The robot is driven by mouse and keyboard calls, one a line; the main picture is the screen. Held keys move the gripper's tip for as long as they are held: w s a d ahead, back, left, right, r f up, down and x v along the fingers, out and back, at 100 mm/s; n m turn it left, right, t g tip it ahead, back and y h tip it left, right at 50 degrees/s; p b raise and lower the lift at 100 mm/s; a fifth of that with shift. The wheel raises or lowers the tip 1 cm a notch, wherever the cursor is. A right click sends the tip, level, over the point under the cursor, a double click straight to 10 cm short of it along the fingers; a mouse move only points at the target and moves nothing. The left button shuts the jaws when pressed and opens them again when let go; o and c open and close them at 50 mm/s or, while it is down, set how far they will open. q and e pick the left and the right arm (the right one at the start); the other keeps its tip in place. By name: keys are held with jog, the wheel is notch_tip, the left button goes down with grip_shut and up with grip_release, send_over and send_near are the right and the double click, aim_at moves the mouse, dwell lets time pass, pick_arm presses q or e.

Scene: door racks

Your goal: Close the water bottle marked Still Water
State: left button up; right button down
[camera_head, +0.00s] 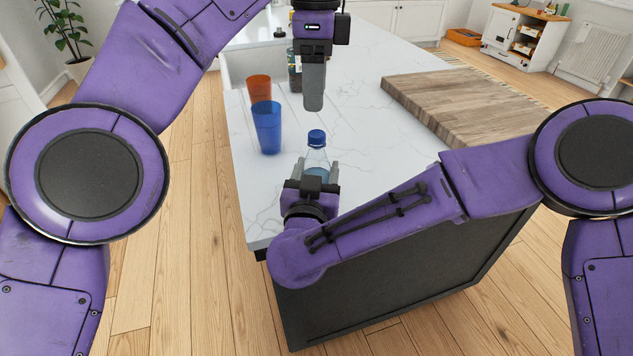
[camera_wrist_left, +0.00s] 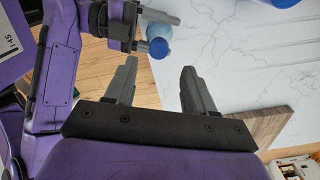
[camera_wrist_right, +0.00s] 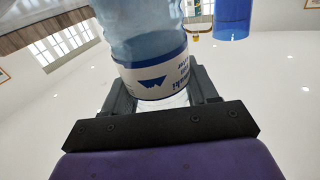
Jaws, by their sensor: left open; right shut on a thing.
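A clear bottle (camera_head: 317,160) with a blue cap (camera_head: 316,137) on its top stands upright near the counter's front left. My right gripper (camera_head: 319,172) is shut around its body. In the right wrist view the bottle (camera_wrist_right: 150,40) shows a white and dark blue label, only partly readable. My left gripper (camera_head: 314,106) points down, empty, above and apart from the bottle. In the left wrist view its two fingers (camera_wrist_left: 158,70) are spread, with the blue cap (camera_wrist_left: 159,47) seen beyond them. I cannot tell how tightly the cap sits.
A blue cup (camera_head: 267,127) and an orange-red cup (camera_head: 259,88) stand left of the bottle. A dark jar (camera_head: 294,72) stands behind, partly hidden by my left gripper. A wooden board (camera_head: 440,100) lies on the right of the white counter (camera_head: 355,125). Counter around the bottle is mostly clear.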

aim_at(316, 133)
pick_arm(q)
notch_tip(316, 133, down, 7)
jog(key=shift+s+d+r, duration=0.1)
dwell(0.3)
grip_shut()
